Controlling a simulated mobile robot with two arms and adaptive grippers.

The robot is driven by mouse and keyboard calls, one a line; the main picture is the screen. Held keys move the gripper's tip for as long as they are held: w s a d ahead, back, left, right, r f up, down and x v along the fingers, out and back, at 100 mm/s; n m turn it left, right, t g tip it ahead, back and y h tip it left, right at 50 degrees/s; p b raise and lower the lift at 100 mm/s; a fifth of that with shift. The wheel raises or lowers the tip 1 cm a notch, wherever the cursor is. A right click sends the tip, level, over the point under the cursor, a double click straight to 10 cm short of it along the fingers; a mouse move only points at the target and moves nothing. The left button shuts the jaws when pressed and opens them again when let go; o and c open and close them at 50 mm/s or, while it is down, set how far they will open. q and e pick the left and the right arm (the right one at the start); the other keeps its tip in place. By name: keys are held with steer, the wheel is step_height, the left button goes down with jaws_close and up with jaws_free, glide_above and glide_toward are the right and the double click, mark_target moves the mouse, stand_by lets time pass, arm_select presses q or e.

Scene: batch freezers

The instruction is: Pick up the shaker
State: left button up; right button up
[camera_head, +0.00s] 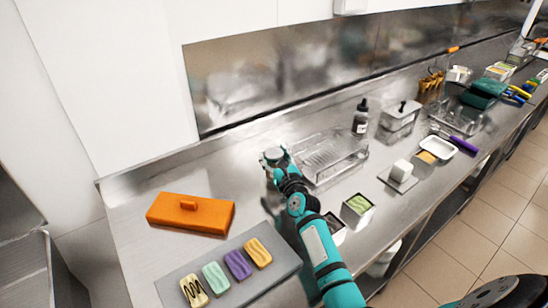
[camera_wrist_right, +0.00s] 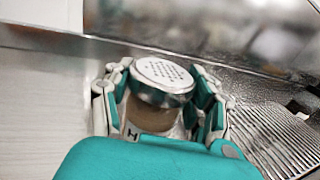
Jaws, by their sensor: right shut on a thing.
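The shaker (camera_wrist_right: 164,76) has a perforated metal lid and a body that looks light brown in the right wrist view. In the head view its lid (camera_head: 273,151) shows at the end of my right arm. My right gripper (camera_head: 274,160) is shut around the shaker, with a finger on each side in the wrist view (camera_wrist_right: 160,105). The shaker looks upright. The lower part of it is hidden by the gripper, and I cannot tell whether it touches the counter. My left gripper is not in view.
A clear ribbed tray (camera_head: 330,152) stands just right of the gripper. An orange box (camera_head: 190,213) and a grey tray (camera_head: 270,284) with several coloured bars lie to the left and front. A dark bottle (camera_head: 361,118) stands behind.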

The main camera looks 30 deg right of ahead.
step_height(320, 180, up, 2)
steer(key=shift+r+p, duration=0.1)
steer(key=shift+p, duration=0.4)
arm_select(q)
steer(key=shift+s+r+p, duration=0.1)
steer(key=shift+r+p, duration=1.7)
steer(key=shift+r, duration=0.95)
arm_select(e)
steer(key=s, duration=1.6)
steer(key=shift+d+r, duration=0.3)
steer(key=shift+r, duration=0.1)
